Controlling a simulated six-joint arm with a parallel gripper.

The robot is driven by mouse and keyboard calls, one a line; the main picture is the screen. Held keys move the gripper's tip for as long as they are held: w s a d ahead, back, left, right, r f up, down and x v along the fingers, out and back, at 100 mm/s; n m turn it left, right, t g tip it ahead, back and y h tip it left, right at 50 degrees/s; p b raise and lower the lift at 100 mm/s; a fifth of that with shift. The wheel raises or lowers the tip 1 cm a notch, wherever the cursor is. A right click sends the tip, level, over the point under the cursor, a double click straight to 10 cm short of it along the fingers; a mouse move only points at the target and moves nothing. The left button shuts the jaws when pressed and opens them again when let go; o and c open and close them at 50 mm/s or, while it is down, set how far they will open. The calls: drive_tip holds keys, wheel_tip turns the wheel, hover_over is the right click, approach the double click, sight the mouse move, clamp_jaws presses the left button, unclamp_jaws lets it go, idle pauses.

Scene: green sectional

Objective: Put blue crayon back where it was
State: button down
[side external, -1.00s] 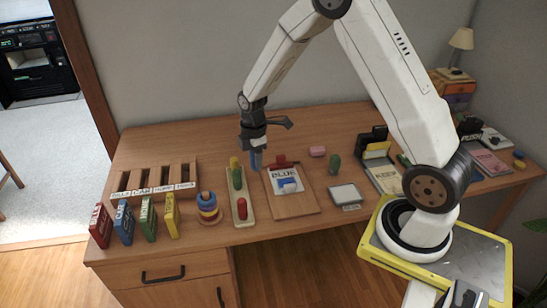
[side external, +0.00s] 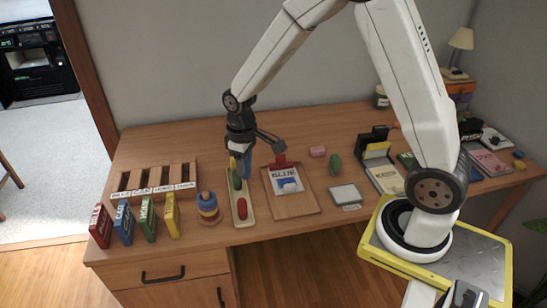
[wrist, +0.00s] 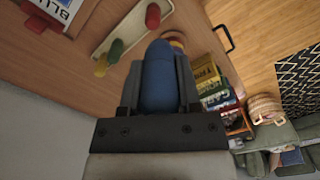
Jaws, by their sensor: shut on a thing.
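My gripper (side external: 246,156) is shut on the blue crayon (side external: 247,169), which hangs upright below the fingers. In the wrist view the blue crayon (wrist: 158,80) sits between the two fingers (wrist: 158,95). The cream tray (side external: 250,216) lies below and just in front of it.
A ring stacker (side external: 208,205) stands to the left. Several coloured books and a wooden slotted rack (side external: 120,183) are further left. The desk behind is clear.

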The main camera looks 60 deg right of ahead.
drive_tip(key=shift+s+a+r+m, duration=0.2)
drive_tip(key=shift+a+m, duration=0.2)
drive_tip(key=shift+m, duration=0.15)
drive_tip(key=shift+s+a+r+m, duration=0.2)
drive_tip(key=shift+a+m, duration=0.15)
drive_tip(key=shift+m, duration=0.2)
drive_tip(key=s+d+f+m, duration=0.2)
drive_tip(key=s+d+f, duration=0.3)
drive_tip(key=d+f, duration=0.15)
drive_tip(key=shift+w+d+f, duration=0.1)
drive_tip(key=shift+w+f, duration=1.55)
drive_tip(key=shift+w, duration=0.55)
drive_tip(key=shift+w+d+f, duration=0.15)
drive_tip(key=shift+w+f, duration=1.55)
drive_tip(key=shift+w, duration=0.5)
drive_tip(key=shift+w+d+f, duration=0.1)
drive_tip(key=shift+w+f, duration=1.55)
drive_tip(key=shift+w, duration=0.55)
drive_tip(key=shift+f, duration=0.15)
drive_tip(key=shift+w+f, duration=0.2)
drive_tip(key=shift+f, duration=1.5)
